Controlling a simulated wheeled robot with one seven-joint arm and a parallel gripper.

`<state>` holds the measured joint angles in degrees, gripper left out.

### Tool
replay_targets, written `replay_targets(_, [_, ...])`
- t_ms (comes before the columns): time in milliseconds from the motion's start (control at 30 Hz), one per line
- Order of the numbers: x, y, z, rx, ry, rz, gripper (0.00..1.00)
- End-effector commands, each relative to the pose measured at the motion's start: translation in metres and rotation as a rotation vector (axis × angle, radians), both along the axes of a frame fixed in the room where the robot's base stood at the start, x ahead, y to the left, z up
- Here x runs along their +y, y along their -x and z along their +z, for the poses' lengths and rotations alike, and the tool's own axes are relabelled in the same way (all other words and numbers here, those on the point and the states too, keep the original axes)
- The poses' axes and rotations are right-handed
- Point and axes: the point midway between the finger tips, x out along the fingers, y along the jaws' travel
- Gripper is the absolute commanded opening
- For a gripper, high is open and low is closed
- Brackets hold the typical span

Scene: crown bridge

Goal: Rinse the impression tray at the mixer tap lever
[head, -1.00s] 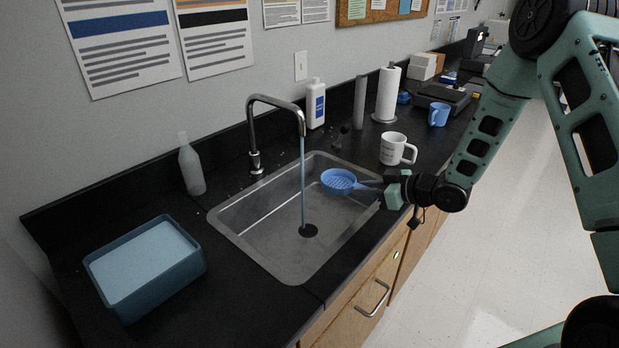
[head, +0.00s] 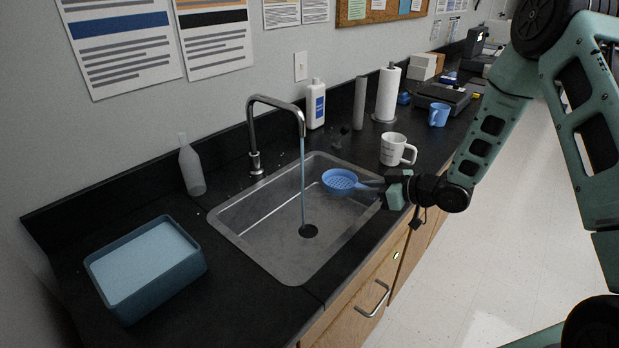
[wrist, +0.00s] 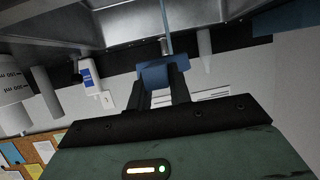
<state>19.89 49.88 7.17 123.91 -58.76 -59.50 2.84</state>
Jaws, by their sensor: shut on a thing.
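The blue impression tray (head: 340,180), with a perforated bowl, is held over the right part of the metal sink (head: 262,250). My gripper (head: 376,186) is shut on its handle. In the wrist view the blue handle (wrist: 163,72) sits between my two dark fingers (wrist: 164,92). The curved chrome mixer tap (head: 276,103) stands behind the sink, and a thin stream of water (head: 303,185) falls from its spout towards the drain (head: 308,231). The tray is to the right of the stream, apart from it. I cannot make out the tap lever clearly.
A white mug (head: 393,150) stands right of the sink, near my gripper. A white bottle (head: 316,104), grey cylinder (head: 360,103) and paper towel roll (head: 387,94) stand behind. A grey bottle (head: 191,168) and teal tub (head: 200,268) are on the left.

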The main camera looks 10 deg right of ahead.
Motion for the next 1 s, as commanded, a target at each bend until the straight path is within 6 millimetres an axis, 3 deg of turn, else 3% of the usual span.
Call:
replay_targets(600, [-0.032, 0.03, 0.038, 0.0, 0.0, -0.001, 0.0])
replay_targets(1000, [-0.034, 0.031, 0.037, -0.001, -0.001, 0.0, 0.0])
